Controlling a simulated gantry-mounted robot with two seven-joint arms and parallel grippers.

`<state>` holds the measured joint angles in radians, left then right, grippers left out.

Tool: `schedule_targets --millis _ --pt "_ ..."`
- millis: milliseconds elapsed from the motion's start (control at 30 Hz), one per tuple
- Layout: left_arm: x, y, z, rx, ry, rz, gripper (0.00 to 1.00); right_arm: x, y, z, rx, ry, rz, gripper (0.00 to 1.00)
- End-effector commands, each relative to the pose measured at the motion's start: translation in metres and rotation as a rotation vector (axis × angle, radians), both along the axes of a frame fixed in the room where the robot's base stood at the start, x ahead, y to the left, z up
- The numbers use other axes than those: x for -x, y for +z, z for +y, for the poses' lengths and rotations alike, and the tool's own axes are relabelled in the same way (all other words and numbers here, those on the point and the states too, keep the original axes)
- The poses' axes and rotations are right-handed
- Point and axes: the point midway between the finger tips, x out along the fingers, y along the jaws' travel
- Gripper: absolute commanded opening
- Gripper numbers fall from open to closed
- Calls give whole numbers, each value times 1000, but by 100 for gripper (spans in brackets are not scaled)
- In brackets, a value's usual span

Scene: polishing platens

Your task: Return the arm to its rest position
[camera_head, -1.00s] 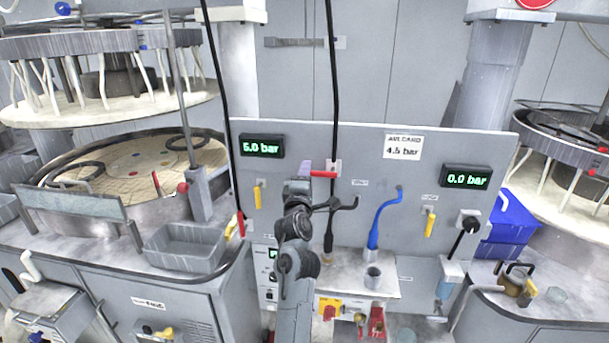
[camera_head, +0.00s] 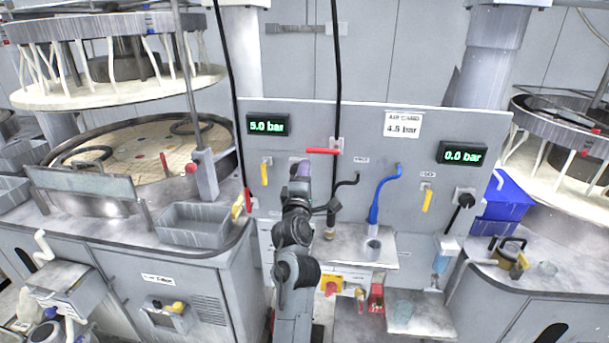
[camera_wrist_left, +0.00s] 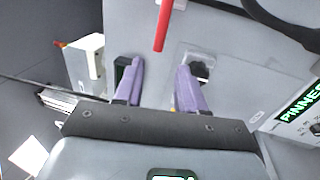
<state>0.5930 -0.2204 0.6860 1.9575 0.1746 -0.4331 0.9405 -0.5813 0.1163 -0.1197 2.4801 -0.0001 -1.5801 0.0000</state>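My left arm rises from the bottom middle of the head view, its gripper (camera_head: 301,168) in front of the grey panel, just below and left of a red lever (camera_head: 322,151). In the left wrist view, the two purple fingers of my left gripper (camera_wrist_left: 160,72) stand wide apart with nothing between them. The red lever (camera_wrist_left: 163,25) lies beyond the fingertips there, apart from them. My right gripper shows in neither view.
The panel (camera_head: 300,125) carries displays, yellow handles and a blue hose (camera_head: 381,195). A black cable hangs near the arm. A small shelf (camera_head: 350,245) with a cup juts out right of the arm. A grey bin (camera_head: 195,224) and a polishing platen (camera_head: 140,150) stand left.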

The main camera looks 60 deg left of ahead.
Motion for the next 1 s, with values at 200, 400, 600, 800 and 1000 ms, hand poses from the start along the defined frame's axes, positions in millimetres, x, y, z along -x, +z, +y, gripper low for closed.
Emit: schedule_targets --millis 200,400,600,800,1000 --pt "0 -2 0 1 -1 4 40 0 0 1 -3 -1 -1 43" --pt "7 -45 3 -9 3 92 40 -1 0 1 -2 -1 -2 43" --pt "21 -116 -18 -116 -47 293 40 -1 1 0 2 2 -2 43" --pt "41 -196 -93 -274 -254 595 40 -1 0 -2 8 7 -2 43" --pt "93 -289 -200 -456 -579 1008 40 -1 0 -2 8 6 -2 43"
